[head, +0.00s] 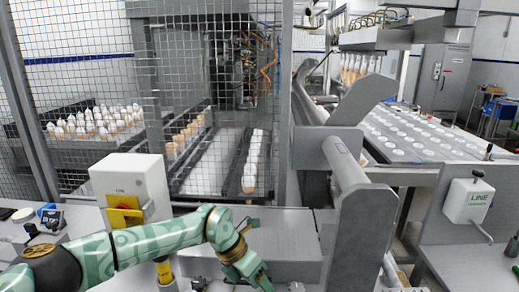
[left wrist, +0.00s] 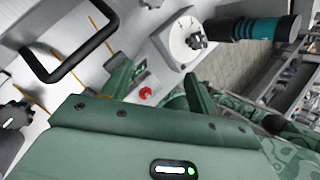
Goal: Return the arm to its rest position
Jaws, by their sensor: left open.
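My left arm (head: 150,244), patterned in green, comes in from the left in the head view and reaches across the grey bench front. Its elbow is raised beside the white box, and its gripper (head: 250,272) points down near the bottom edge, where the tips are hard to make out. In the left wrist view the two green fingers of the left gripper (left wrist: 160,88) stand apart with nothing held between them. A small red knob (left wrist: 145,93) shows beyond the gap on a grey panel. My right arm is not in view.
A white box with a yellow switch (head: 126,212) stands close behind the arm. A grey post and rail (head: 358,200) rise right of the gripper. Wire mesh (head: 85,70) closes off the back left. The wrist view shows a black handle (left wrist: 75,68) and a white dial (left wrist: 180,45).

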